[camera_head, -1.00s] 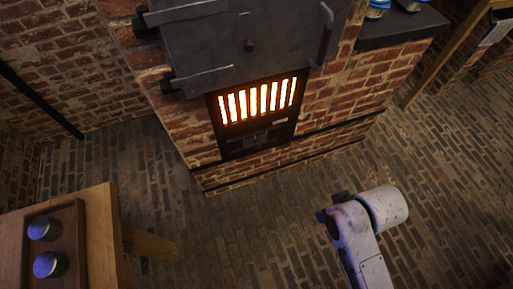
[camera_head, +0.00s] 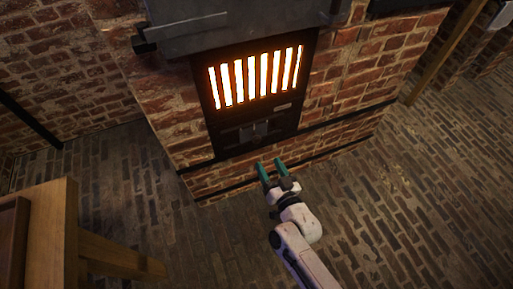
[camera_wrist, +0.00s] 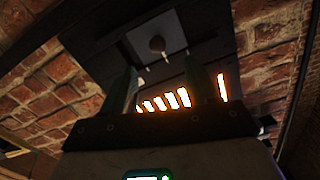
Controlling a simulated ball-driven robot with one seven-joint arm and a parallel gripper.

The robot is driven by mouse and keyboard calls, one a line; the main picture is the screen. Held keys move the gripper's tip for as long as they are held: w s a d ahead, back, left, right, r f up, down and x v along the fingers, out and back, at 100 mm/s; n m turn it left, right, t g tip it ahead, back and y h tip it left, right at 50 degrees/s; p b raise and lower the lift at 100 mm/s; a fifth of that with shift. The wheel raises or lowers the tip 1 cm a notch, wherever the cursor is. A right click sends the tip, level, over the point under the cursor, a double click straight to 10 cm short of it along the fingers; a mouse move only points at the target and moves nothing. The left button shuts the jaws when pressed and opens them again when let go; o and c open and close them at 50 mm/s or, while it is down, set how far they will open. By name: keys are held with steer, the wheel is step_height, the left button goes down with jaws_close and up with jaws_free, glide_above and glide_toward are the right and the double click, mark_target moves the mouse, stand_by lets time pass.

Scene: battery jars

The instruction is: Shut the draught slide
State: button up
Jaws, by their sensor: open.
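The draught slide (camera_head: 253,132) is a small dark metal plate with a greyer piece in its middle. It sits in the black iron frame below the glowing grate (camera_head: 256,77); how far open it stands I cannot tell. My gripper (camera_head: 271,167) is in front of the stove, just below and right of the slide, with its two teal fingers apart and nothing between them. The fingers point toward the stove front. In the wrist view my gripper (camera_wrist: 162,84) is open below the stove front, with the bright grate bars (camera_wrist: 168,100) behind it.
A wooden table (camera_head: 50,235) is at the lower left. The brick floor (camera_head: 400,200) to the right is clear. A wooden post (camera_head: 445,55) stands at the upper right.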

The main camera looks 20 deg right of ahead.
mark_target(258, 142)
steer(key=shift+h, duration=0.3)
steer(key=w+b, duration=0.1)
steer(key=w, duration=1)
steer(key=shift+d+f+b, duration=0.1)
steer(key=shift+b, duration=0.2)
jaws_close()
